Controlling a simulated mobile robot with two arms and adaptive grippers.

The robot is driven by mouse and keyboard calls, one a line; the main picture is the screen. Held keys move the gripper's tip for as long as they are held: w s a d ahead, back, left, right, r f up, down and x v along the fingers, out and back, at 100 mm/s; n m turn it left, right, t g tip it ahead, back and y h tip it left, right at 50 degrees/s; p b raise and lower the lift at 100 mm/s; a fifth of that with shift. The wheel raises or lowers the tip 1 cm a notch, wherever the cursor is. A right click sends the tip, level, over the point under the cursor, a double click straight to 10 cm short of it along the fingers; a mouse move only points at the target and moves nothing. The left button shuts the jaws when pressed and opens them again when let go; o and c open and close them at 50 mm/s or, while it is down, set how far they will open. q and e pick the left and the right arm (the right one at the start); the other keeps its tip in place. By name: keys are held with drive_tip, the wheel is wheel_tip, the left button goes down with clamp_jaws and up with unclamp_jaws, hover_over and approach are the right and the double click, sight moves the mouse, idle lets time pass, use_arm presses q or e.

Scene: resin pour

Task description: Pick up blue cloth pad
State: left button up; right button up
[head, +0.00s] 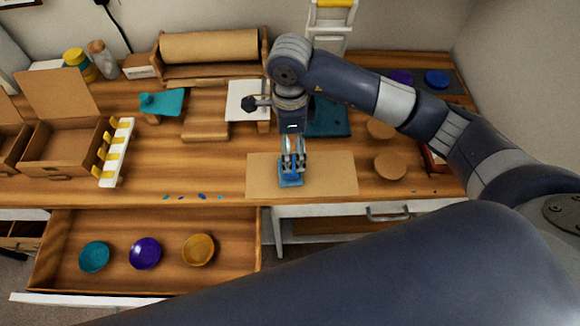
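The blue cloth pad (290,181) is a small blue block-like piece at the middle of the brown sheet (335,174) near the table's front edge. My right gripper (292,167) points down directly over the pad, its fingertips at the pad's top. The fingers cover part of the pad, and I cannot tell whether they are closed on it or only touching it. My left gripper is not in view.
An open drawer with teal (94,257), purple (145,253) and amber (199,250) bowls juts out at front left. Small blue drops (202,196) dot the table edge. An open cardboard box (62,140) stands left. A paper roll (210,46) stands behind.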

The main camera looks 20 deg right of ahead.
wheel_tip(320, 180, down, 4)
drive_tip(key=shift+f+p, duration=0.15)
drive_tip(key=shift+p, duration=0.2)
drive_tip(key=f+p, duration=0.1)
drive_tip(key=f, duration=0.1)
drive_tip(key=f+p, duration=0.1)
drive_tip(key=f, duration=0.1)
drive_tip(key=shift+s+a, duration=0.1)
drive_tip(key=shift+s, duration=0.1)
drive_tip(key=shift+f, duration=0.65)
drive_tip(key=c, duration=1.2)
